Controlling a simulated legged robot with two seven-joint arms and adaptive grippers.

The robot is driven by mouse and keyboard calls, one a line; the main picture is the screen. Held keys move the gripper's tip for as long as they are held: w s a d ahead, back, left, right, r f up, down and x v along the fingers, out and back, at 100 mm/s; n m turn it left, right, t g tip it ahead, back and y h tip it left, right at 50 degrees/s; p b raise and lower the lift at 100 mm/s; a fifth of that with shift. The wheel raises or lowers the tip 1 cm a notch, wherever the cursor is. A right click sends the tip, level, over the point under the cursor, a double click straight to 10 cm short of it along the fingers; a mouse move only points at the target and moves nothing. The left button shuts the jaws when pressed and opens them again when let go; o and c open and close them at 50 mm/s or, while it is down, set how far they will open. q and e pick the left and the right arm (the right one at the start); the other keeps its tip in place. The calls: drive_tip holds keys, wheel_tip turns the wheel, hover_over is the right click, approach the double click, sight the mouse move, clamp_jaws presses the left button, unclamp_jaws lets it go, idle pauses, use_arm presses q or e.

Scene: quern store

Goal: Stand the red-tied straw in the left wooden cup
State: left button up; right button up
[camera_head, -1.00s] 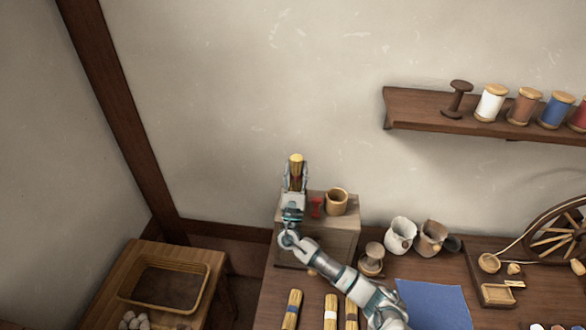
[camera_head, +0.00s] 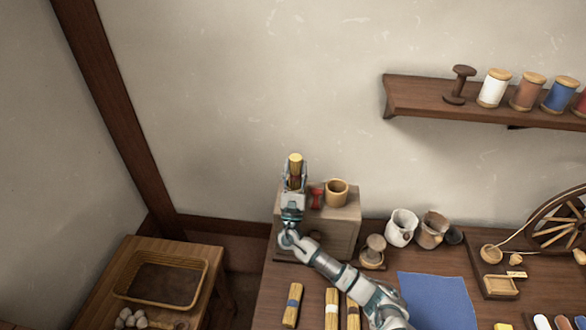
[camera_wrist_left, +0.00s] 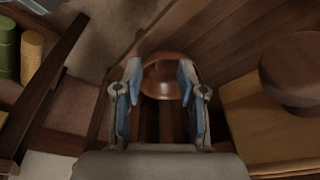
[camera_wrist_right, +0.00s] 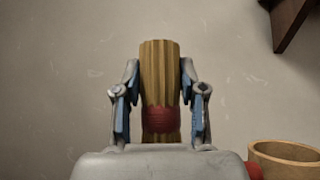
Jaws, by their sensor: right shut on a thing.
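The red-tied straw (camera_wrist_right: 160,85) is upright between the fingers of my right gripper (camera_wrist_right: 160,88), which is shut on it around the red band. In the head view the straw (camera_head: 295,164) and right gripper (camera_head: 294,178) are at the left end of a wooden chest. A wooden cup (camera_head: 337,188) stands on the chest to their right, apart from the straw; its rim also shows in the right wrist view (camera_wrist_right: 288,152). No second cup shows; my gripper hides part of the chest top. My left gripper (camera_wrist_left: 160,72) is open, with nothing between its fingertips.
A red spool-shaped thing (camera_head: 317,198) stands between my right gripper and the cup. Other straw bundles (camera_head: 291,306) lie on the table near a blue cloth (camera_head: 437,300). Two jugs (camera_head: 402,228) stand right of the chest (camera_head: 343,232). A shelf (camera_head: 430,95) hangs at upper right.

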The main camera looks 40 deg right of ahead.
sight(295, 179)
drive_tip(key=shift+d+f, duration=0.2)
drive_tip(key=shift+f, duration=0.05)
drive_tip(key=o, duration=1.2)
drive_tip(key=v, duration=0.5)
drive_tip(key=shift+w+f, duration=0.15)
drive_tip(key=shift+f, duration=0.25)
drive_tip(key=s+a+r, duration=0.1)
drive_tip(key=s+a, duration=0.7)
drive_tip(key=a, duration=0.1)
drive_tip(key=shift+a, duration=0.4)
